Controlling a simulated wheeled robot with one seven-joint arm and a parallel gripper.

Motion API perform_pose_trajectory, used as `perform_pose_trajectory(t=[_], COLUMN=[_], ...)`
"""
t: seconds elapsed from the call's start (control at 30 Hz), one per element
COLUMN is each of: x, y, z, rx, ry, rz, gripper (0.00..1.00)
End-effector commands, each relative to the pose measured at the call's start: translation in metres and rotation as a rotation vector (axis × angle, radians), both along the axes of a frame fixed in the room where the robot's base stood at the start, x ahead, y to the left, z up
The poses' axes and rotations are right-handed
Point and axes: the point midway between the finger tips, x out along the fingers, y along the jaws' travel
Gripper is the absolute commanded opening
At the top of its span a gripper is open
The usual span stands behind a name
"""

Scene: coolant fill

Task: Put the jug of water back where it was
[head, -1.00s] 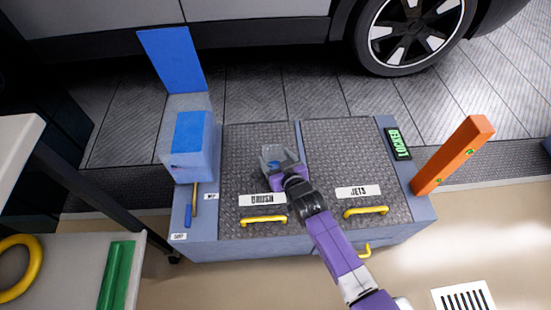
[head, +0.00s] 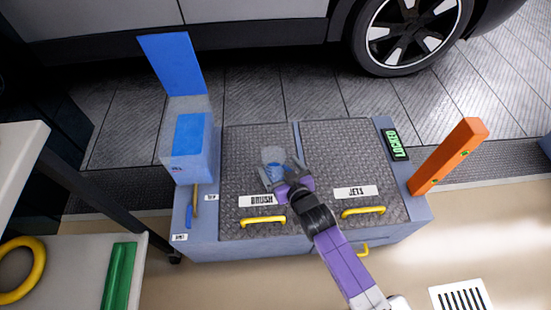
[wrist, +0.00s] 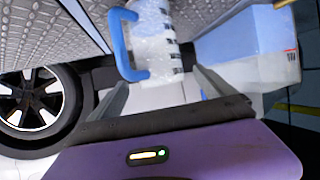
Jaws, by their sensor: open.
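The jug (head: 273,157) is clear with a blue handle and stands on the dark tread-plate lid marked BRUSH (head: 245,150). In the wrist view the jug (wrist: 160,35) appears with its blue handle and dark level marks, just beyond the fingers. My gripper (head: 283,172) is open, on the near side of the jug. In the wrist view its two fingers (wrist: 158,88) are spread wide, with clear space between them and nothing gripped. Part of the jug is cut off at the top of the wrist view.
A lid marked JETS (head: 345,150) lies to the right, with yellow handles along the front. A green-lit display (head: 395,144) reads LOCKED. An orange post (head: 448,156) rises at right and a blue box (head: 190,145) stands at left. A car wheel (head: 412,35) is behind.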

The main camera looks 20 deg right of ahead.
Motion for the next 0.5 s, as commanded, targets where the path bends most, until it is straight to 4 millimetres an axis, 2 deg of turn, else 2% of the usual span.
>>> perform_pose_trajectory(t=[0.03,0.2,0.4,0.5], x=[-0.012,-0.041,-0.062,-0.065], y=[0.000,0.000,0.000,0.000], z=[0.007,0.019,0.026,0.028], rx=[0.000,0.001,0.001,0.001], ry=[0.001,0.001,0.001,-0.001], rz=[-0.001,0.000,-0.001,-0.001], gripper=[0.93,0.93,0.93,0.93])
